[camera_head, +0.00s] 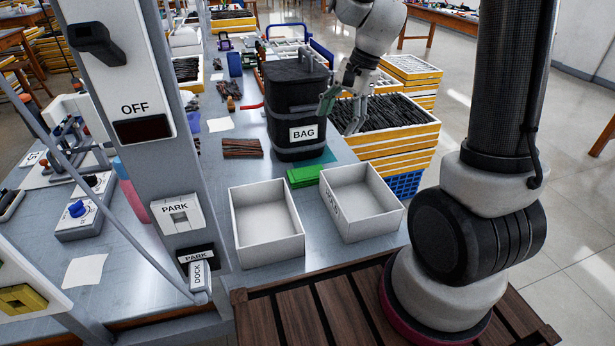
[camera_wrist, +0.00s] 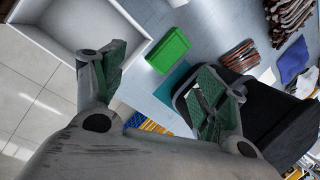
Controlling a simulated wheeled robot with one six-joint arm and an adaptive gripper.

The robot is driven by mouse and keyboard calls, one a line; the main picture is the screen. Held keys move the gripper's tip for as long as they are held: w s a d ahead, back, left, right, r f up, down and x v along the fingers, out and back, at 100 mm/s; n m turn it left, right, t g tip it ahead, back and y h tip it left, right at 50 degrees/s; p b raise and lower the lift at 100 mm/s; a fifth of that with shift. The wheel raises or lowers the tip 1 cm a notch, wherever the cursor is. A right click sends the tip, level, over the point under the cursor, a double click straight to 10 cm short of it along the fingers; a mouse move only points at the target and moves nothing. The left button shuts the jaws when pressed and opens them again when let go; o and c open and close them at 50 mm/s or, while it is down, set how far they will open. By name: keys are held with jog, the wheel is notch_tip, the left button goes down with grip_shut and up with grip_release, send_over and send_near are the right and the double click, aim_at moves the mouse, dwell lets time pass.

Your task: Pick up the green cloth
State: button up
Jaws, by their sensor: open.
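The green cloth (camera_head: 304,176) is a small bright green folded block on the grey table, between the black bag and the white boxes. It also shows in the wrist view (camera_wrist: 168,50), above centre. A flat teal piece (camera_wrist: 170,86) lies beside it, partly under the black bag. My gripper (camera_head: 341,112) is open and empty, raised at the right side of the bag. In the wrist view, its two green-padded fingers (camera_wrist: 160,76) are spread wide, with the cloth beyond them and apart from both.
The tall black bag (camera_head: 287,105), labelled BAG, stands close to my gripper. Two empty white boxes (camera_head: 268,250) (camera_head: 361,236) stand at the table's front. Yellow-and-white crates (camera_head: 405,146) of dark pieces stack at the right. A brown bundle (camera_head: 242,148) lies left of the bag.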

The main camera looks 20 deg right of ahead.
aim_at(308, 173)
jog(key=w+a+f+m, duration=0.1)
jog(key=w+f+m, duration=0.1)
jog(key=f, duration=0.2)
jog(key=w+a+f+m, duration=0.1)
jog(key=w+f+m, duration=0.1)
jog(key=f, duration=0.2)
jog(key=w+a+f+m+g+y, duration=0.1)
jog(key=w+f, duration=0.1)
jog(key=f, duration=0.2)
jog(key=shift+w+f+m, duration=0.25)
jog(key=shift+f+m, duration=0.15)
jog(key=x, duration=0.8)
jog(key=shift+w+d+f, duration=0.1)
jog(key=shift+d+f, duration=0.05)
jog(key=shift+d, duration=0.05)
jog(key=c, duration=0.7)
